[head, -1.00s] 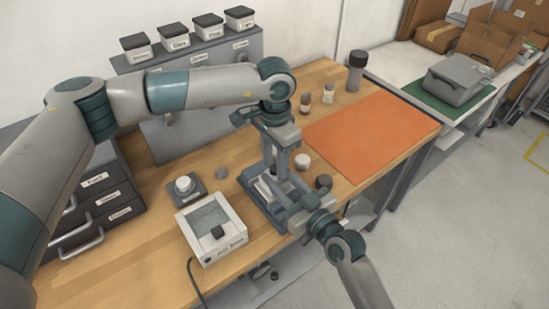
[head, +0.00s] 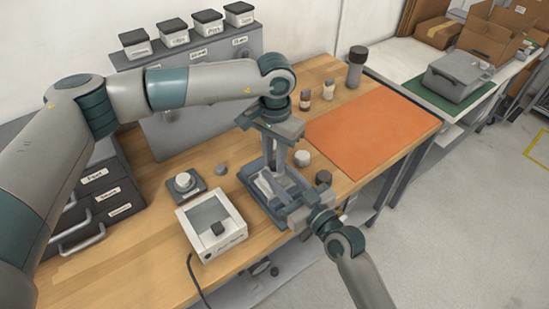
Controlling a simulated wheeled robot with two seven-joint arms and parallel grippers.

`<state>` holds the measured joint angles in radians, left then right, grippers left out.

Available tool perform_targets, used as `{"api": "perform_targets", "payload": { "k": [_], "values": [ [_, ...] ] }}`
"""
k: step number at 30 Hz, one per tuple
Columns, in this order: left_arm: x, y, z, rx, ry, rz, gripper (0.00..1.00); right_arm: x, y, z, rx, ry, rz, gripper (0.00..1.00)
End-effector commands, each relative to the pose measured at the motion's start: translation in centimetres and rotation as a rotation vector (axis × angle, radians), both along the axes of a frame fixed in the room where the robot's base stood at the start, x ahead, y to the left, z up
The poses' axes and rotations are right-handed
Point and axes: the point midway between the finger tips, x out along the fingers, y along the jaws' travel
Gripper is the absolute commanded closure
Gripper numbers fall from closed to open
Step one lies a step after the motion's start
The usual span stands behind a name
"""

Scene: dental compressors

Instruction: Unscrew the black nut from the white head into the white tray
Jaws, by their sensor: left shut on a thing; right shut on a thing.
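My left gripper (head: 274,168) points straight down over a grey-blue fixture (head: 258,205) on the wooden bench. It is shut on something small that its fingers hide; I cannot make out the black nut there. My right gripper (head: 299,217) comes in from the front right, low at the fixture's near right side. It is shut on a part there, mostly hidden by the jaws. A pale part (head: 264,187) shows inside the fixture; I cannot tell whether it is the white head. The white tray (head: 227,247) stands left of the fixture, with a small black block inside.
A white round piece (head: 302,158) and a dark round piece (head: 323,177) stand right of the fixture. A small grey stand with a white knob (head: 184,181) is behind the tray. An orange mat (head: 375,133) lies clear at the right.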

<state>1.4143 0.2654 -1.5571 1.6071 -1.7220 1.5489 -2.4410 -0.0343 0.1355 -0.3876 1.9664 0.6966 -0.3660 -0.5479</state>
Motion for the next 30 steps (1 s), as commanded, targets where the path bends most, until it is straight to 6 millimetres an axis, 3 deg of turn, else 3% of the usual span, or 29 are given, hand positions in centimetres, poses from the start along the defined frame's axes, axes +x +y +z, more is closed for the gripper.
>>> {"api": "perform_targets", "payload": {
  "k": [4, 5, 6, 7, 17, 30],
  "values": [
    [0.1, 0.1, 0.0, 0.002, -0.003, 0.001, 1.0, 0.0, -0.1, -0.1, -0.001, 0.001, -0.001, 1.0],
    [0.1, 0.1, 0.0, 0.002, -0.003, 0.001, 0.73, 0.0, -0.1, -0.1, -0.001, 0.001, -0.001, 1.0],
    [0.1, 0.1, 0.0, 0.002, -0.003, 0.0, 0.64, 0.0, -0.1, -0.1, -0.001, 0.001, -0.001, 1.0],
    [0.1, 0.1, 0.0, 0.002, -0.003, 0.0, 0.62, 0.0, -0.1, -0.1, -0.001, 0.001, -0.001, 1.0],
    [0.1, 0.0, 0.2, 0.0, -0.001, -0.002, 0.62, 0.0, -0.1, -0.1, -0.001, 0.001, -0.001, 1.0],
    [0.0, 0.0, 4.2, 0.0, -0.001, -0.003, 0.62, 0.0, -0.1, -0.1, -0.001, 0.0, -0.001, 1.0]
  ]
}}
